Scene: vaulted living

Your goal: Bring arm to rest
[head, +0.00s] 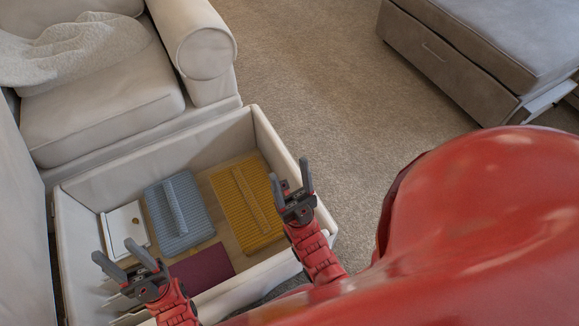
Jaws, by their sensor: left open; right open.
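My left gripper (128,262) is open and empty. It appears over the near left part of an open storage drawer (264,128). My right gripper (291,179) is open and empty. It appears over the drawer's right wall, close to a yellow folded item (229,207). Both red arms come in from the bottom of the head view. Neither gripper holds anything.
The drawer holds the yellow item, a blue-grey ribbed item (196,216), a white flat box (118,226) and a maroon flat item (203,269). A cream armchair (100,105) stands behind it. A grey ottoman (450,70) is at top right. Carpet (320,80) between is clear.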

